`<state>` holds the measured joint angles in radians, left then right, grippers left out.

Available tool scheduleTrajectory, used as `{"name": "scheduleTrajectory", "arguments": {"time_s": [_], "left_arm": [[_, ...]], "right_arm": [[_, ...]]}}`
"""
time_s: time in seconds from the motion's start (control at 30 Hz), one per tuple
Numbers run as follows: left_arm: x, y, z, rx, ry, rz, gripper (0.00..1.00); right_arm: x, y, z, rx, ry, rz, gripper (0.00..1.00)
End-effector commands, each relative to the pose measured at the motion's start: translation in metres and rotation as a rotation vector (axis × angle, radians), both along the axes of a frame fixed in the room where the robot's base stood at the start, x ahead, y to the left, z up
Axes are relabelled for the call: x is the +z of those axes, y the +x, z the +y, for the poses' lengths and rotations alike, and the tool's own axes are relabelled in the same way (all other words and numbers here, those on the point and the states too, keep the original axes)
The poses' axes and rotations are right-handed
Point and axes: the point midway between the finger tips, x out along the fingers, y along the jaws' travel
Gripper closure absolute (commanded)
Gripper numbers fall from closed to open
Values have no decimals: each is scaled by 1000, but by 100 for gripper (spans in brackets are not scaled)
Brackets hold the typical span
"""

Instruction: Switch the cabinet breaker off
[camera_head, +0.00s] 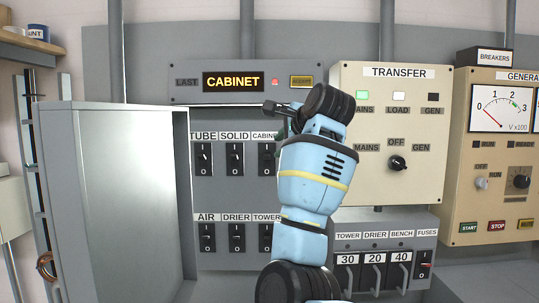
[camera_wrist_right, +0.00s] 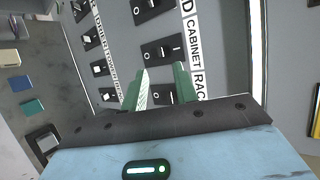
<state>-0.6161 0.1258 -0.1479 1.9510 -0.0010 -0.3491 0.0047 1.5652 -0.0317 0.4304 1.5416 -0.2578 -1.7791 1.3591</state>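The cabinet breaker (camera_head: 266,158) is a black rocker switch under a partly covered "CABINET" label, in the upper row of the grey panel, just left of my right arm. In the right wrist view the cabinet breaker (camera_wrist_right: 161,50) lies just beyond the fingertips; its rocker position is hard to tell. My right gripper (camera_wrist_right: 162,68) has two green fingers standing apart with nothing held between them. A further breaker, beside the "RAC" label, shows between the fingers. In the head view my arm hides most of this gripper. My left gripper is not in view.
The solid breaker (camera_head: 235,158) and tube breaker (camera_head: 203,158) are to the left; a lower breaker row (camera_head: 208,236) sits below. A grey door (camera_head: 125,190) stands open at left. A sign (camera_head: 233,82) reads "CABINET" beside a red lamp (camera_head: 275,82). The transfer panel (camera_head: 425,135) is right.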

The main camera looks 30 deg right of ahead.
Motion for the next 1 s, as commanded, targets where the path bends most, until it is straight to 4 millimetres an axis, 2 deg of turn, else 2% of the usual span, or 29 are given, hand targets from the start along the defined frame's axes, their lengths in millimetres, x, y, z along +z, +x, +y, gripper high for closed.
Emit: {"name": "scheduleTrajectory", "arguments": {"time_s": [0.17, 0.4, 0.6, 1.0], "left_arm": [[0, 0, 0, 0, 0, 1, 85], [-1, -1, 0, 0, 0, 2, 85], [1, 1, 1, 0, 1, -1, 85], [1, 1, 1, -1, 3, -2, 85]], "right_arm": [[-7, 12, -1, 1, -2, 3, 71], [-23, 45, -5, 2, -2, 4, 71], [-31, 63, -7, 0, -3, 1, 71], [-34, 70, -8, 0, -3, 0, 71]]}}
